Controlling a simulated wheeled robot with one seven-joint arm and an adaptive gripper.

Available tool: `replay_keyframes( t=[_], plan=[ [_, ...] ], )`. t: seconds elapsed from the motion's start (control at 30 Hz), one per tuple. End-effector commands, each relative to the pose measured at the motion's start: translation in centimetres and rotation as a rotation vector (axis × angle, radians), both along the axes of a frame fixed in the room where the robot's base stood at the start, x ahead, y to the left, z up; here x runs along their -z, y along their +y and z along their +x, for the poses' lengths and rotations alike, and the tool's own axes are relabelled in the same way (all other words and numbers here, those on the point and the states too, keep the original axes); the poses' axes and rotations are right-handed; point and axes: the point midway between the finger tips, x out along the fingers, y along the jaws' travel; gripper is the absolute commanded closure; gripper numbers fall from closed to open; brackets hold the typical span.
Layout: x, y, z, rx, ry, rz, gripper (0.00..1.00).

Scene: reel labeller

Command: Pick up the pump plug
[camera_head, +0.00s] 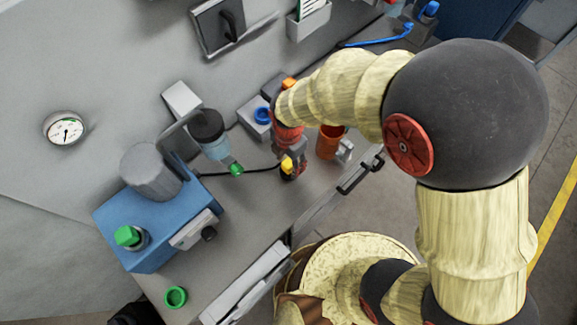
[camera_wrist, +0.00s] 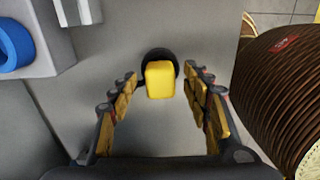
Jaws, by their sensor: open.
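The pump plug (camera_wrist: 160,80) is a yellow block with a round black part behind it, and it rests on the grey bench. In the head view the yellow plug (camera_head: 287,165) sits at the end of a black cable, just below my gripper (camera_head: 293,165). In the wrist view my gripper (camera_wrist: 160,95) is open, with one finger on each side of the plug. A gap shows between each finger and the yellow block. The lower part of the plug is hidden from the wrist camera.
A brown ribbed cylinder (camera_wrist: 285,95) stands close on the right in the wrist view. A grey box with a blue ring (camera_wrist: 15,45) is at upper left. In the head view, an orange cup (camera_head: 328,143) and a blue machine (camera_head: 145,225) flank the plug on the grey bench (camera_head: 245,220).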

Motion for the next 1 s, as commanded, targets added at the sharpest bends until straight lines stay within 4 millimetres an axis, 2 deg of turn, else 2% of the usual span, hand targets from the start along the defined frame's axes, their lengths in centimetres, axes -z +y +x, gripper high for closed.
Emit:
replay_keyframes(
  t=[0.1,0.3,1.0],
  plan=[
    [0.87,-0.02,-0.01,0.0,0.0,0.0,0.52],
    [0.78,0.0,0.01,0.0,-0.001,0.001,0.53],
    [0.76,0.01,0.02,0.0,-0.001,0.001,0.92]
  ],
)
